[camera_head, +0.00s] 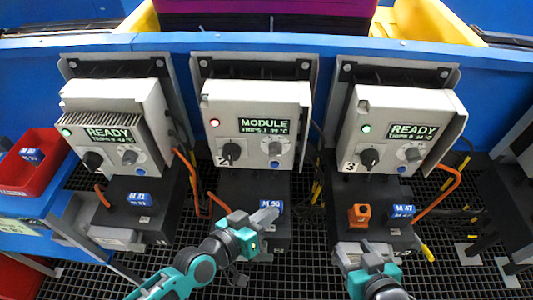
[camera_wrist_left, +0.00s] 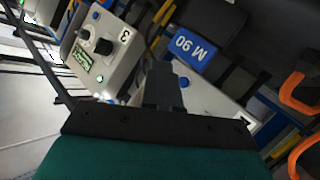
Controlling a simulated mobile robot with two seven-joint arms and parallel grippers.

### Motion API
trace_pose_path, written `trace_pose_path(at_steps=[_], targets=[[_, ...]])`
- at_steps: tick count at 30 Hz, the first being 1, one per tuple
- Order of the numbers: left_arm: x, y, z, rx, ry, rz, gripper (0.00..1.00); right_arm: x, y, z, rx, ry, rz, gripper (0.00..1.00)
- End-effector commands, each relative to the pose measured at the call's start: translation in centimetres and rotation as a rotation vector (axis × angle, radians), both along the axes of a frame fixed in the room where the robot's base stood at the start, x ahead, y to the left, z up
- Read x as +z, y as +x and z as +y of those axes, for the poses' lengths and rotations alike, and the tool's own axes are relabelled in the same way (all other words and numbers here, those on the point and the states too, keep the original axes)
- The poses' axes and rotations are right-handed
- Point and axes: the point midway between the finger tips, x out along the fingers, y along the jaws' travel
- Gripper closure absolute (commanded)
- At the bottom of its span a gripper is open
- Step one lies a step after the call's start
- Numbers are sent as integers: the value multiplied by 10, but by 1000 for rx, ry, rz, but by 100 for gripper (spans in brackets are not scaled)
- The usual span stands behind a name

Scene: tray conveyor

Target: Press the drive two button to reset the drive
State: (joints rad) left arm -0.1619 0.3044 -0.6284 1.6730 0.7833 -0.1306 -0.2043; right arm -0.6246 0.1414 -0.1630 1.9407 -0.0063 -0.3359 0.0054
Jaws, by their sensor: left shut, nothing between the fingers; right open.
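Drive two (camera_head: 256,120) is the middle grey box in the head view, with a red light (camera_head: 214,123) and a display (camera_head: 264,126) reading MODULE. Its front has a black knob (camera_head: 231,151) and a small blue button (camera_head: 274,164) below a round grey dial. My left gripper (camera_head: 266,216) is shut and empty, below the box and in front of the M 90 label. My right gripper (camera_head: 362,248) is open at lower right.
Drive one (camera_head: 115,100) and drive three (camera_head: 400,105) flank it, both reading READY with green lights. An orange block (camera_head: 359,215) sits near the M 47 label (camera_head: 402,211). Orange cables hang between the units. A red bin (camera_head: 38,165) stands at left.

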Motion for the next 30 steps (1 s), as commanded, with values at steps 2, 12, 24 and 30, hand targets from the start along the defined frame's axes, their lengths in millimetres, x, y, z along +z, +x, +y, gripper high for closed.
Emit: trace_pose_path(at_steps=[2, 12, 24, 30], targets=[[2, 2, -4, -12, -14, 3, 100, 2, 0, 0, 0, 0, 0, 43], [3, 4, -7, -19, -29, 10, 100, 3, 0, 0, 0, 0, 0, 43], [2, 24, -7, -17, -31, 5, 100, -6, 0, 0, 0, 0, 0, 43], [1, 53, -7, -17, -29, 6, 100, -16, 0, 0, 0, 0, 1, 43]])
